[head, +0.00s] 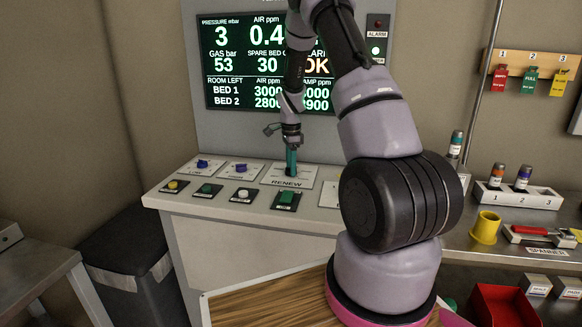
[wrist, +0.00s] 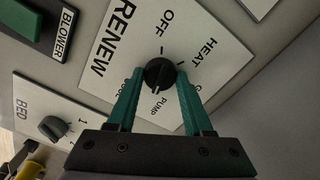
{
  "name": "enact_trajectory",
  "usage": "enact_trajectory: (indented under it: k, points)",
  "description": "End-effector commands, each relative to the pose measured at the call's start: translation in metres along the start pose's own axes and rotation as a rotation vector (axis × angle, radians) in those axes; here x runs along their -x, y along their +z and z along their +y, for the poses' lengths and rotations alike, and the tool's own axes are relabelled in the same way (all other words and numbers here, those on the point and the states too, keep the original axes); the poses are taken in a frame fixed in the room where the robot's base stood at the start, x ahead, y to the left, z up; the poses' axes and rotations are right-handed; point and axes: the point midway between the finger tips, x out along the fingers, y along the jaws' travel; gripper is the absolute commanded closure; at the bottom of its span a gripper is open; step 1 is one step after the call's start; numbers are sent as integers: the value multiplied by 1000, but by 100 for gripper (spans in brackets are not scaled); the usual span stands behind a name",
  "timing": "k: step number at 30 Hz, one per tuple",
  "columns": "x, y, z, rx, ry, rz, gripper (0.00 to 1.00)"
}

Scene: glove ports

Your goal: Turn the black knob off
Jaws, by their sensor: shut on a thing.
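The black knob (wrist: 158,74) sits on a white plate marked RENEW (wrist: 112,40), with the words OFF, HEAT and PUMP around it and another word partly hidden. A small pale mark shows at the knob's edge on the PUMP side; I cannot tell whether it is the knob's pointer or a plate tick. My gripper (wrist: 159,76) has its green fingers on either side of the knob and is shut on it. In the head view my gripper (head: 291,168) points down at the RENEW plate (head: 306,171) and hides the knob.
Blue knobs (head: 203,163) and several push buttons (head: 243,195) sit close by on the sloped console. The display screen (head: 235,60) rises behind. A BED knob (wrist: 53,127) and a green BLOWER button (wrist: 22,22) flank the plate. A yellow cup (head: 486,228) stands on the right bench.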

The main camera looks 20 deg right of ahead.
Motion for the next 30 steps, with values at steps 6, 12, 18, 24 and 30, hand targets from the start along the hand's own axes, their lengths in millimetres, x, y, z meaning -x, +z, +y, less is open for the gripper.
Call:
enact_trajectory:
  k: [6, 12, 18, 24, 30]
  points:
    - [1, 0, -1, 204, -2, 0, 100]
    - [1, 0, -1, 393, -3, 0, 100]
    - [1, 0, -1, 583, -3, 0, 100]
    - [1, 0, -1, 774, -3, 0, 100]
    - [1, 0, -1, 964, -3, 1, 100]
